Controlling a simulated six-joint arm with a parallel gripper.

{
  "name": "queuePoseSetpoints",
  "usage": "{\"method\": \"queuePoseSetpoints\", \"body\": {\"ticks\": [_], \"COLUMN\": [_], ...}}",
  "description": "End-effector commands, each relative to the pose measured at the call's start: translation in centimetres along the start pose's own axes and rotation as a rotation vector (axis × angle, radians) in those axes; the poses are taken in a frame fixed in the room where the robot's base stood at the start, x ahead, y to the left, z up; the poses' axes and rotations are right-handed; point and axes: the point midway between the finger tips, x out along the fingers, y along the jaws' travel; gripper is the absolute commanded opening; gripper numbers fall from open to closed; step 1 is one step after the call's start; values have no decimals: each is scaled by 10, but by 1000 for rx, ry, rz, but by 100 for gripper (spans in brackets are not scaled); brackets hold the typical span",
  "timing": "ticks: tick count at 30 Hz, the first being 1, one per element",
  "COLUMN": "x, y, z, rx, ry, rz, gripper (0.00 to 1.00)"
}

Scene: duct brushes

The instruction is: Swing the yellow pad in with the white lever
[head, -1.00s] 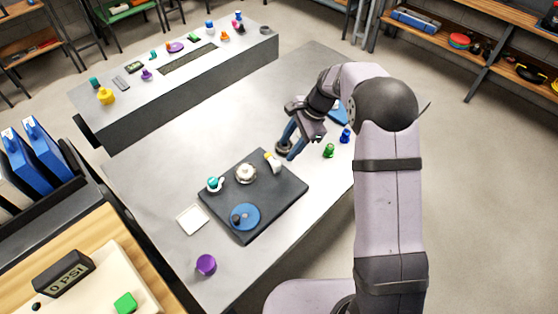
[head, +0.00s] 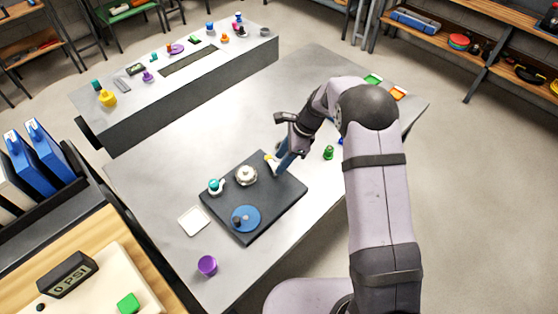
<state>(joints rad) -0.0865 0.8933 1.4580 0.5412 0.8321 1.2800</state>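The yellow pad (head: 268,157) shows as a small yellow tip at the far right edge of the dark board (head: 250,226). The white lever beside it is mostly hidden behind my gripper. My gripper (head: 279,170) points down at this corner, its blue fingers right at the lever. The fingers overlap in this view, so I cannot tell whether they are open or shut, or whether they touch the lever.
The board also carries a silver-white dome (head: 246,175), a teal-topped cup (head: 215,186) and a blue disc (head: 246,219). A white square (head: 194,221) and a purple cup (head: 207,265) lie near it. A green figure (head: 328,153) stands right of my gripper.

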Motion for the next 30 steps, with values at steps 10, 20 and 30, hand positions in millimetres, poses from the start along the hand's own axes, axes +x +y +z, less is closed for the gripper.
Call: {"method": "queuePoseSetpoints", "body": {"ticks": [10,20,30], "x": [24,24,24], "y": [0,0,0], "z": [0,0,0], "rx": [-1,-1,-7], "ry": [0,0,0], "rz": [-1,-1,2], "gripper": [40,21,0]}}
